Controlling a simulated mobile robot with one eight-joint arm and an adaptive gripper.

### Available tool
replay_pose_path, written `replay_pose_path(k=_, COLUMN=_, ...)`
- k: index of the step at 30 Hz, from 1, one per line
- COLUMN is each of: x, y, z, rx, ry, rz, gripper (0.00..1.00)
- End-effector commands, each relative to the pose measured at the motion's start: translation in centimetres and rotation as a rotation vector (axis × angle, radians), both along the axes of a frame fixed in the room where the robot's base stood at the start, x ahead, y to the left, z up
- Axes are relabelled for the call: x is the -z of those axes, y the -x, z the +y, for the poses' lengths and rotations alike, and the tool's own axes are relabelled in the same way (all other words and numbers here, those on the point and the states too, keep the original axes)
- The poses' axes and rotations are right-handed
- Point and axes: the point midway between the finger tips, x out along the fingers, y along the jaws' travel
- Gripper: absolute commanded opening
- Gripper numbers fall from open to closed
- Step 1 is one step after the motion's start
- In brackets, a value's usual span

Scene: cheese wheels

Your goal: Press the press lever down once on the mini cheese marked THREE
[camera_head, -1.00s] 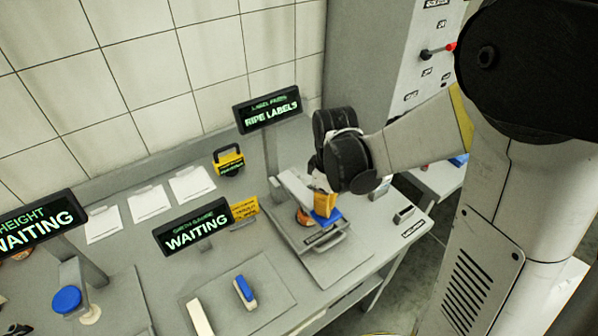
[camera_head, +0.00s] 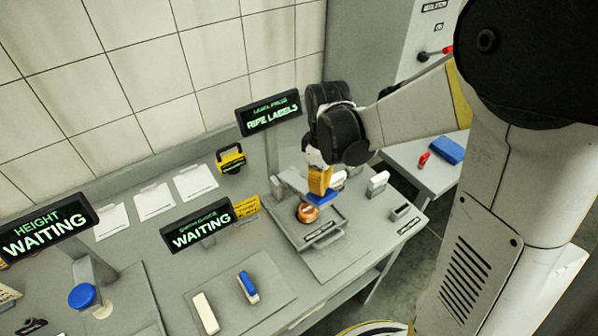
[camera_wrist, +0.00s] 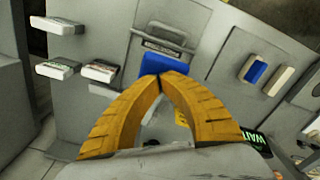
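The label press has a grey base plate (camera_head: 345,240) and a lever arm (camera_head: 291,181) ending in a blue pad (camera_head: 322,198). A small orange-brown mini cheese (camera_head: 307,213) sits on the press under the lever. Its marking is too small to read. My gripper (camera_head: 320,190) has its yellow fingers pointing down just above or touching the blue pad; I cannot tell which. In the wrist view its fingertips (camera_wrist: 161,77) meet with nothing visible between them, and the blue pad (camera_wrist: 165,64) shows just beyond them. The cheese is hidden there.
A sign above the press (camera_head: 270,112) reads RIPE LABELS. Two other signs, one near the press (camera_head: 200,231) and one at far left (camera_head: 45,230), read WAITING. A white block (camera_head: 377,184) and a grey stand (camera_head: 400,212) are right of the press.

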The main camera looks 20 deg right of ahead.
Motion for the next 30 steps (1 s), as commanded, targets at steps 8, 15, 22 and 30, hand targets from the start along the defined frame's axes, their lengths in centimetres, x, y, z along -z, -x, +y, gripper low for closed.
replay_pose_path(k=8, x=-1.9, y=-0.6, z=0.2, rx=0.000, ry=0.000, rz=0.000, gripper=0.00)
replay_pose_path(k=15, x=-3.4, y=-1.2, z=0.4, rx=0.000, ry=0.000, rz=0.000, gripper=0.00)
replay_pose_path(k=22, x=-4.8, y=-1.7, z=0.5, rx=0.000, ry=0.000, rz=0.000, gripper=0.00)
replay_pose_path(k=30, x=-5.7, y=-2.0, z=0.7, rx=0.000, ry=0.000, rz=0.000, gripper=0.00)
